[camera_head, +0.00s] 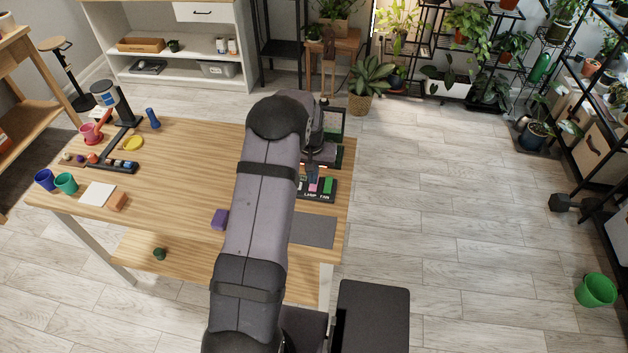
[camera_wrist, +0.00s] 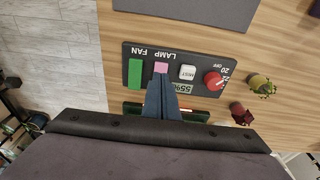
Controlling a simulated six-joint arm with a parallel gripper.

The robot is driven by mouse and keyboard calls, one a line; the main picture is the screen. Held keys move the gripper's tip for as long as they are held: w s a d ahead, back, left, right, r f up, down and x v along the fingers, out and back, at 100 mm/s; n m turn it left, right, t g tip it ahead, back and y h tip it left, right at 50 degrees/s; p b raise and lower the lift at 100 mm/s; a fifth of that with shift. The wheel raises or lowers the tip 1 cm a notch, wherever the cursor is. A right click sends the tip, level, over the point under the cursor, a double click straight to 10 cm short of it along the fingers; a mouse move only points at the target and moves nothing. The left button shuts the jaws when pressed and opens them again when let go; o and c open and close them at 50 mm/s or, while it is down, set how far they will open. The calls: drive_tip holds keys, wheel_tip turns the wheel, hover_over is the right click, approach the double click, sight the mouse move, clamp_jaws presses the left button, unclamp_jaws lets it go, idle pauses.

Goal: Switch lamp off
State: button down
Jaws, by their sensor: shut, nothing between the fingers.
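A dark control panel (camera_wrist: 205,58) lies on the wooden table, and it also shows in the head view (camera_head: 300,196). Its pink switch (camera_wrist: 161,67) sits by the label LAMP, and its green switch (camera_wrist: 135,73) by the label FAN. In the head view the pink switch (camera_head: 314,188) is just below my fingers. My gripper (camera_wrist: 161,80) is shut and empty, its fingertips right at the near edge of the pink switch. I cannot tell whether they touch it. The fingers hide part of the panel behind them.
On the panel, a white MIST button (camera_wrist: 188,72), a red knob (camera_wrist: 213,80) and a 55% display (camera_wrist: 183,88) lie close to the right. A grey mat (camera_head: 313,231) lies beside the panel.

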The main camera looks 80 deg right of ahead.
sight(313, 187)
wheel_tip(313, 187, up, 5)
drive_tip(key=p, duration=0.3)
drive_tip(key=shift+r, duration=0.2)
idle(0.5)
drive_tip(key=a+f, duration=0.1)
drive_tip(key=a, duration=0.2)
drive_tip(key=a+f+y, duration=0.1)
drive_tip(key=a+f, duration=0.1)
drive_tip(key=a, duration=0.1)
drive_tip(key=a+f+y, duration=0.1)
drive_tip(key=a, duration=0.1)
drive_tip(key=shift+a+f, duration=0.35)
drive_tip(key=shift+a, duration=0.05)
drive_tip(key=a+y, duration=0.1)
drive_tip(key=a, duration=0.3)
drive_tip(key=a+y, duration=0.1)
drive_tip(key=a, duration=0.3)
drive_tip(key=shift+f, duration=0.2)
drive_tip(key=w+a+r+n, duration=0.5)
drive_tip(key=w+a+n, duration=0.1)
drive_tip(key=a, duration=0.6)
drive_tip(key=w+a+r+n+h, duration=0.1)
drive_tip(key=w+a+r+n, duration=0.4)
drive_tip(key=w+a, duration=0.3)
drive_tip(key=w+a+r+n+h, duration=0.1)
drive_tip(key=w+a+r+n, duration=0.4)
drive_tip(key=a, duration=1.2)
drive_tip(key=shift+w+r+n, duration=0.3)
drive_tip(key=shift+w+n, duration=0.7)
drive_tip(key=shift+w, duration=0.15)
